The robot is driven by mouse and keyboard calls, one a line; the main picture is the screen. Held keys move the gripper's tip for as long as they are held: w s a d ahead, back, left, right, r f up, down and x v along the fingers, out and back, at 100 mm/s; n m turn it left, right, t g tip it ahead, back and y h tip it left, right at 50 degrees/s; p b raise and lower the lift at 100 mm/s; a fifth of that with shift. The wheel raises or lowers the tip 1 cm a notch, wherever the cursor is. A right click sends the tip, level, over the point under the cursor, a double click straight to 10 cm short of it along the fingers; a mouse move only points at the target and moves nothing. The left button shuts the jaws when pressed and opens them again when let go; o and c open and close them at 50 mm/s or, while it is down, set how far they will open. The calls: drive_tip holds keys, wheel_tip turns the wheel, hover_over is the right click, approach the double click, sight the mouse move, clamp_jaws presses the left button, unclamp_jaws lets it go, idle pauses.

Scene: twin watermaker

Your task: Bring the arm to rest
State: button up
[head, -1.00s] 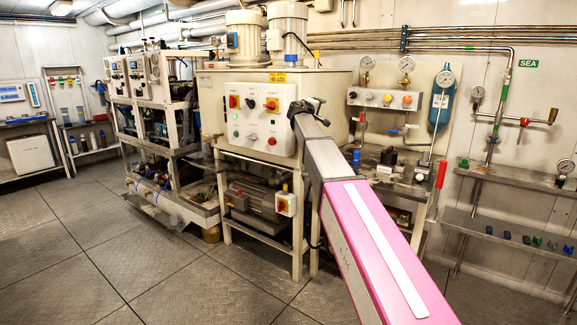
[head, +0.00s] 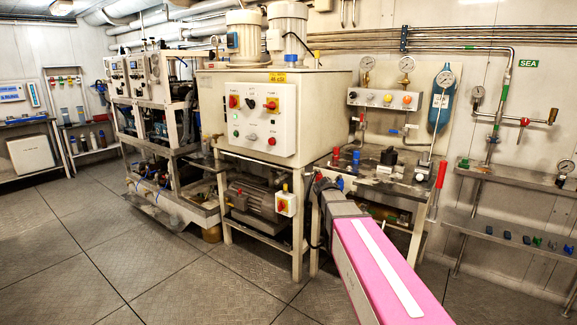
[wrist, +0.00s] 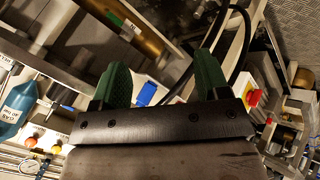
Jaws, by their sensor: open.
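My gripper (wrist: 160,80) shows in the wrist view with its two green fingers apart and nothing held between them. A blue part (wrist: 146,94) shows in the gap between the fingers, but I cannot tell how far beyond them it is. In the head view my pink arm reaches from the bottom right toward the bench beside the pump cabinet (head: 320,110). The arm's far end is low there, and the fingers cannot be made out.
The work bench (head: 395,180) with red and blue handles stands close beyond my arm. A red stop button on a yellow box (head: 286,204) is left of the arm's end; it also shows in the wrist view (wrist: 253,98). The floor (head: 90,255) at left is clear.

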drive_tip(key=s+f+m+g+y, duration=0.1)
drive_tip(key=s+f+g+y, duration=0.1)
drive_tip(key=s+f, duration=0.3)
drive_tip(key=s+a+f+m+g+y, duration=0.1)
drive_tip(key=s+f, duration=0.4)
drive_tip(key=s, duration=0.7)
drive_tip(key=s+a+f+m+g+y, duration=0.1)
drive_tip(key=s+f+g+y, duration=0.1)
drive_tip(key=s+f, duration=0.4)
drive_tip(key=shift+s+g+y, duration=0.3)
drive_tip(key=shift+s+g, duration=0.1)
drive_tip(key=shift+s, duration=0.85)
drive_tip(key=shift+c, duration=0.6)
